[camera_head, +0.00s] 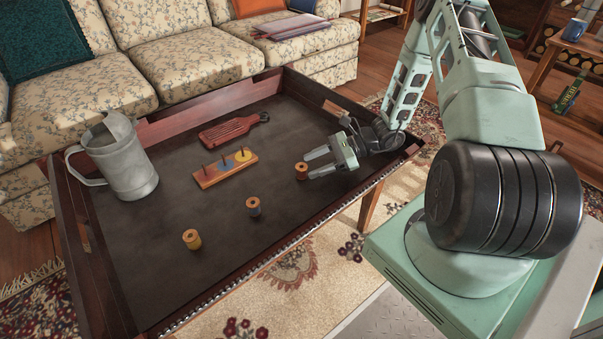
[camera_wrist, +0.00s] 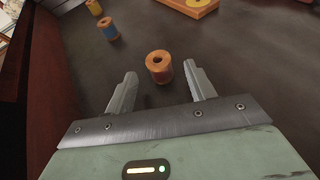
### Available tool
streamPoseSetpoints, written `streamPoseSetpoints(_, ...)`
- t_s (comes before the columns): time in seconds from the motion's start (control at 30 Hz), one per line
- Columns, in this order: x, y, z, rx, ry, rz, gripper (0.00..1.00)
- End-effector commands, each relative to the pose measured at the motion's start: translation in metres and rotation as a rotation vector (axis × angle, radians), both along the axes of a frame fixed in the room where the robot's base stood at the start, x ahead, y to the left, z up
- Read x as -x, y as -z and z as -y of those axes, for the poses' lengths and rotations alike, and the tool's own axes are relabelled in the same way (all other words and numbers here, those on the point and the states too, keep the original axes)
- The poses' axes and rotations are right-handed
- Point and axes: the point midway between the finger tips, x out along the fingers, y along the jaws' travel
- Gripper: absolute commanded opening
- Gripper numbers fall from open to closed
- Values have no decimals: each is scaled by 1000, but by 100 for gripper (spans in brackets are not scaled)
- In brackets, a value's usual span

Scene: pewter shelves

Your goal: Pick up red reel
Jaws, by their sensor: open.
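The red reel (camera_head: 301,171) is a small spool with reddish-orange thread, standing upright on the dark table top near its front right side. In the wrist view the red reel (camera_wrist: 159,67) stands just beyond the fingertips, roughly centred between them. My gripper (camera_head: 318,163) is low over the table, to the right of the reel, with its fingers pointing left toward it. In the wrist view my gripper (camera_wrist: 162,78) has its two fingers spread with nothing between them.
A blue reel (camera_head: 253,206) and a yellow reel (camera_head: 192,239) stand to the left. A wooden peg stand (camera_head: 224,169), a red slatted paddle (camera_head: 230,131) and a metal jug (camera_head: 119,160) are further away. A raised wooden rim (camera_head: 188,118) edges the table.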

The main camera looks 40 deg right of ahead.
Motion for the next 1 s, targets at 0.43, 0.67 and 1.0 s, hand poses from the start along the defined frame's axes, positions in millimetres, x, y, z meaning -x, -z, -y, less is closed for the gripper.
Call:
streamPoseSetpoints(0.43,-20,15,-37,0,0,1,55)
streamPoseSetpoints(0.67,-19,15,-37,0,0,1,30)
streamPoseSetpoints(1.0,-19,14,-37,0,0,1,7)
